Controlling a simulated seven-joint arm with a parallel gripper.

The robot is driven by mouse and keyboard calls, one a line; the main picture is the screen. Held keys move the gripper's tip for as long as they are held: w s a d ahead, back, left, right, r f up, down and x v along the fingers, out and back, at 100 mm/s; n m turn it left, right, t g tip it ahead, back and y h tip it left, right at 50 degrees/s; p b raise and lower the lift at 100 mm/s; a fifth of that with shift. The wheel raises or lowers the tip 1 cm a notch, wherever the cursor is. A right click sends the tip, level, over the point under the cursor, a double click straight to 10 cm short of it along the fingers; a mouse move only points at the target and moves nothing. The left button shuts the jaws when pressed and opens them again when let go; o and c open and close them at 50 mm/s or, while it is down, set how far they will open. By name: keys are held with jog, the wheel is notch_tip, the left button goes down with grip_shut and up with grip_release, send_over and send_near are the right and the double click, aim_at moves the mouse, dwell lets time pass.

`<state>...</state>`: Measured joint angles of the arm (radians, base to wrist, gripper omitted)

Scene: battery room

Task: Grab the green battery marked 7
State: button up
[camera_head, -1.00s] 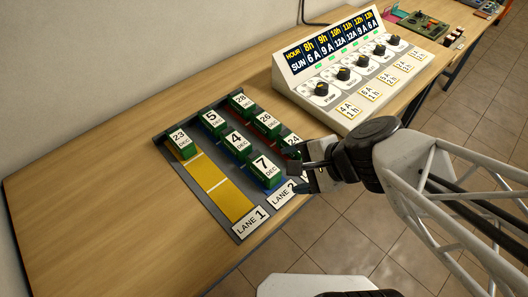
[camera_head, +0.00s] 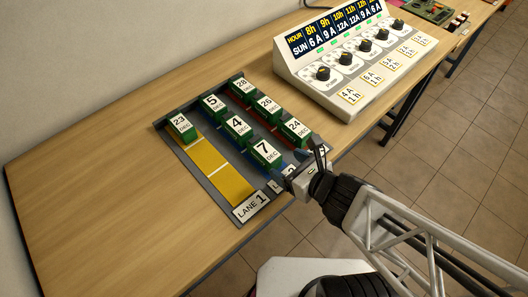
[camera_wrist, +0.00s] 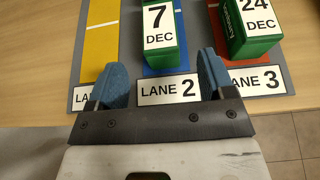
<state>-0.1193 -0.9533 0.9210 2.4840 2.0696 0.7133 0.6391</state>
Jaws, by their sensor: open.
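The green battery marked 7 DEC (camera_head: 265,154) stands at the front of the blue lane 2 on the grey lane board (camera_head: 190,158). In the wrist view the battery (camera_wrist: 162,45) is at the top centre, with its white label facing up. My gripper (camera_head: 301,163) is at the front edge of the board, just in front of this battery. In the wrist view my gripper (camera_wrist: 157,78) is open and empty, with its two blue fingers apart on either side of the LANE 2 label (camera_wrist: 168,88). The fingers do not touch the battery.
The 24 DEC battery (camera_head: 294,131) stands close by in the red lane 3, right of the target. The 4 DEC battery (camera_head: 237,127) is behind it. Yellow lane 1 (camera_head: 222,176) has bare room on the left. A dial console (camera_head: 345,65) stands behind at right.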

aim_at(273, 156)
jog(key=shift+f, duration=0.15)
dwell(0.3)
jog(key=shift+x, duration=1.25)
jog(key=shift+w+a, duration=0.1)
jog(key=shift+w, duration=0.05)
jog(key=shift+x, duration=2.45)
jog(key=c, duration=1.4)
jog(key=shift+r, duration=0.25)
jog(key=shift+r, duration=4.9)
